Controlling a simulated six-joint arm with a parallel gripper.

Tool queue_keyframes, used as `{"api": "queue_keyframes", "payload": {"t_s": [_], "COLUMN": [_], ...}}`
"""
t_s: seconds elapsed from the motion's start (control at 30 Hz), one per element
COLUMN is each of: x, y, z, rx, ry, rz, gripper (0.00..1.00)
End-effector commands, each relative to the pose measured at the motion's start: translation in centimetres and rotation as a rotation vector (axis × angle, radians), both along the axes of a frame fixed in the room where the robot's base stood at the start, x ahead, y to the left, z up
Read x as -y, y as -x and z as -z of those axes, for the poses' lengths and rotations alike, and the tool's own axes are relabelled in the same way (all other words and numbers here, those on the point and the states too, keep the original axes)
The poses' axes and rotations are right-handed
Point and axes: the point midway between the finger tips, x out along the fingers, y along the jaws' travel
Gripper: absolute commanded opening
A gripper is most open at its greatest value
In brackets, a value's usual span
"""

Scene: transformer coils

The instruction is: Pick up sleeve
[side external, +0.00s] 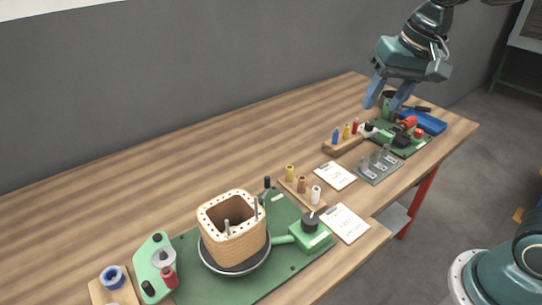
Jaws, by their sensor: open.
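My gripper (384,104) is open and empty, with its blue fingers pointing down above the far right end of the table. Small upright cylinders stand in two wooden racks; I cannot tell which one is the sleeve. The far rack (342,147) holds a blue (336,136), a yellow (346,131) and a red cylinder (355,126). The near rack (302,195) holds a yellow (289,172), a brown (302,184) and a white cylinder (316,194). My fingers are above and slightly right of the far rack, apart from its cylinders.
A green board (285,277) carries a square wooden coil form (232,228) on a round base. A grey plate (378,168) holds several posts. The left back table is clear.

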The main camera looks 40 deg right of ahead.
Motion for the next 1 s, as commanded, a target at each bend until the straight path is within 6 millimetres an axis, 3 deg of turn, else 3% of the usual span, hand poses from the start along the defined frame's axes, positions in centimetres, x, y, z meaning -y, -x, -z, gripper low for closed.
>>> {"api": "queue_keyframes", "payload": {"t_s": [0.47,1.0], "x": [-1.6,-3.8], "y": [-9.9,-18.7], "z": [4.2,13.2], "rx": [-0.132,-0.262], "ry": [-0.067,-0.091], "rz": [0.289,0.618], "gripper": [0.45,0.45]}}
